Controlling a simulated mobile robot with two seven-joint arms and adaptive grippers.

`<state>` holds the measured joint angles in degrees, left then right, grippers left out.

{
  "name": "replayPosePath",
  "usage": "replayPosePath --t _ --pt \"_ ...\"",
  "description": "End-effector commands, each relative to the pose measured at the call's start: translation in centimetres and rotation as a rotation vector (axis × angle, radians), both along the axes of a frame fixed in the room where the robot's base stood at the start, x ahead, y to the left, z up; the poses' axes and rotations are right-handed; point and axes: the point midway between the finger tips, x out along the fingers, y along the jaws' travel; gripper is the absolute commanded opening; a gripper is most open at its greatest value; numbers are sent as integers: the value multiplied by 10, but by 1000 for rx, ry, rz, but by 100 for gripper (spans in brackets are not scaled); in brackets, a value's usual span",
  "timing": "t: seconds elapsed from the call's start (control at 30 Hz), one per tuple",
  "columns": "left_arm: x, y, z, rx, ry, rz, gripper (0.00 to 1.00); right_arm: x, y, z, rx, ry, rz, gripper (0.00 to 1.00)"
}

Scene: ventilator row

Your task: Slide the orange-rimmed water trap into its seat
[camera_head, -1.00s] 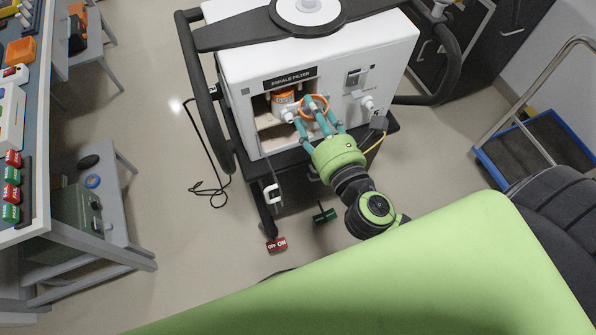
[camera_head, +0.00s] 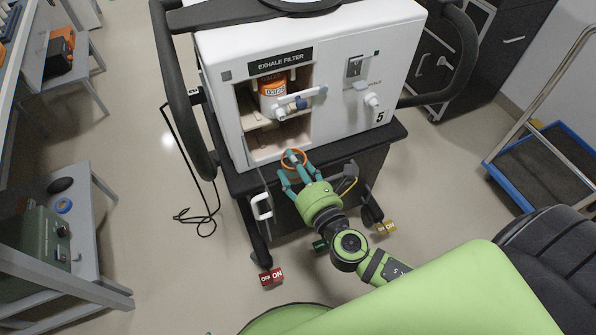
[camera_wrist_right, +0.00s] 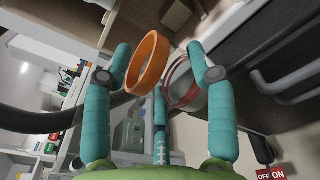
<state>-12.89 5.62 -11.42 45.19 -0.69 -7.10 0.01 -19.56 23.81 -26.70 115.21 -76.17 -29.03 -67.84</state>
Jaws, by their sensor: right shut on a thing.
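The orange-rimmed water trap (camera_head: 294,158) is in my right gripper (camera_head: 293,168), at the front lower edge of the white ventilator (camera_head: 345,100). In the right wrist view its orange rim (camera_wrist_right: 147,62) stands between the teal fingers (camera_wrist_right: 160,80), with a clear, red-edged part beside it. The fingers are shut on it. An open recess in the ventilator front has a lower compartment (camera_head: 272,148) just above and left of the trap; the trap appears outside it. The seat itself cannot be made out. My left gripper is not in view.
An orange-labelled canister (camera_head: 271,90) sits in the upper compartment under the EXHALE FILTER sign (camera_head: 280,61). A white connector with a blue ring (camera_head: 297,103) sticks out below it. A white port (camera_head: 372,100) projects at right. A dark cart shelf (camera_head: 375,143) lies below.

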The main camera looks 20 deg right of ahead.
Motion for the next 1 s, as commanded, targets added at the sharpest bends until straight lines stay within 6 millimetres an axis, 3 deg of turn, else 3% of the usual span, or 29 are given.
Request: replayPosePath --t 1.0 --pt "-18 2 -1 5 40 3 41 83 0 0 -1 -1 1 13"
